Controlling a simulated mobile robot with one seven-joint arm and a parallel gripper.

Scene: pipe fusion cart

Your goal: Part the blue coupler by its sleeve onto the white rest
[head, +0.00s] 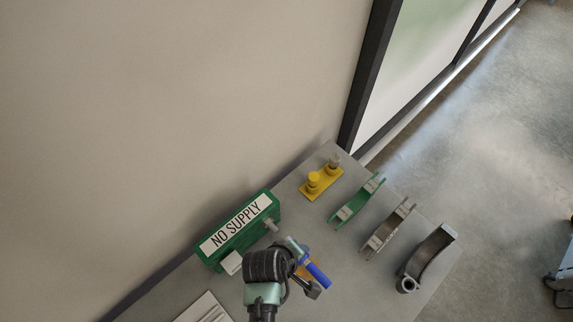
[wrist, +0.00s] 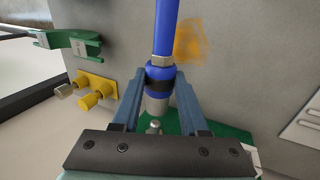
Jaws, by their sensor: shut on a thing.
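The blue coupler (wrist: 160,74) has a dark band and a silver sleeve end (wrist: 157,104). My gripper (wrist: 160,80) is shut on it, one finger on each side. A blue hose (wrist: 166,28) runs from the coupler; it also shows in the head view (head: 318,275). A small metal fitting (wrist: 154,127) shows just past the sleeve end, by the green block; I cannot tell whether they touch. In the head view the green block (head: 239,231) reads "NO SUPPLY", and a metal stub (head: 271,226) sticks out of it. The white rest (head: 232,263) seems to be the small white piece in front of it.
A yellow base with two posts (head: 322,182), a green clamp (head: 357,202), a grey-brown clamp (head: 388,228) and a dark curved bracket (head: 428,259) stand on the grey table (head: 365,295). An orange patch (wrist: 190,43) lies beside the hose. The wall borders the back.

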